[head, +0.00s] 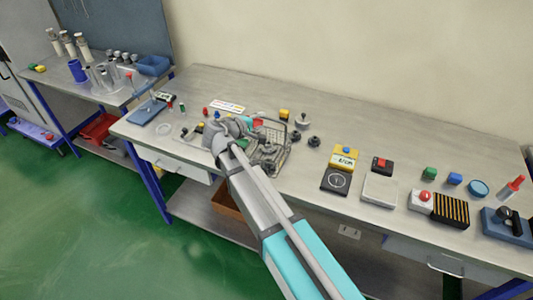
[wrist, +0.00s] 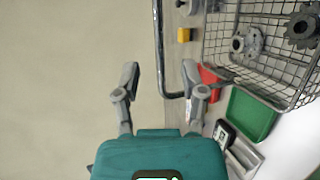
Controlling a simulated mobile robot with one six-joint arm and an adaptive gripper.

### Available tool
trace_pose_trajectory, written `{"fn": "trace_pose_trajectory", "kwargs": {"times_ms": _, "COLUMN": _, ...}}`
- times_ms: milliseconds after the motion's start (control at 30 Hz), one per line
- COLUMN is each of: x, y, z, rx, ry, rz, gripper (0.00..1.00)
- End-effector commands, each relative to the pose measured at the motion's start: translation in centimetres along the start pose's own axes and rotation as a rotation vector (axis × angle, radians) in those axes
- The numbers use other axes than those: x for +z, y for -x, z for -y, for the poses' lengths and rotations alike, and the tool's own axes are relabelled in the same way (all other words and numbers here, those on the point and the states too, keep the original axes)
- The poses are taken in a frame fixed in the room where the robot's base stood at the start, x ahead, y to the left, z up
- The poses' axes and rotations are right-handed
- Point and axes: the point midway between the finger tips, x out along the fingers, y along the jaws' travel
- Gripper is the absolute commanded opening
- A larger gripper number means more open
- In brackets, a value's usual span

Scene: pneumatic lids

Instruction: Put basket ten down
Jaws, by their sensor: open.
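The wire basket (head: 285,142) is at the bench's left-middle in the head view, with grey metal parts inside. It seems to sit on the bench top, but its base is hard to make out. In the wrist view, the basket (wrist: 232,62) fills the upper right and holds dark and light gear-like parts (wrist: 303,27). Its grey bar handle (wrist: 157,45) runs down between my fingertips. My gripper (wrist: 160,75) is open, one finger on each side of the handle, with gaps visible. In the head view my gripper partly hides the basket's left side. No number shows on the basket.
Beside the basket in the wrist view are a green tray (wrist: 252,112), a red part (wrist: 208,80) and a small yellow block (wrist: 184,35). In the head view, dark knobs (head: 314,141) and a yellow box (head: 344,158) stand to the right. The bench's back strip is mostly clear.

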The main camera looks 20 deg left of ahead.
Motion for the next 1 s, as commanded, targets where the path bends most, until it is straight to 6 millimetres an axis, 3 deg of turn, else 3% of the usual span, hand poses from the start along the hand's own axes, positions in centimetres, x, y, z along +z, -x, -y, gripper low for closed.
{"fn": "trace_pose_trajectory", "kwargs": {"times_ms": 467, "x": -0.1, "y": -0.6, "z": 0.0, "rx": 0.000, "ry": 0.000, "rz": 0.001, "gripper": 0.54}}
{"fn": "trace_pose_trajectory", "kwargs": {"times_ms": 800, "x": -0.4, "y": -4.2, "z": 0.1, "rx": 0.000, "ry": 0.000, "rz": 0.001, "gripper": 0.54}}
{"fn": "trace_pose_trajectory", "kwargs": {"times_ms": 1000, "x": -0.3, "y": -5.4, "z": 0.0, "rx": 0.000, "ry": 0.000, "rz": 0.001, "gripper": 0.54}}
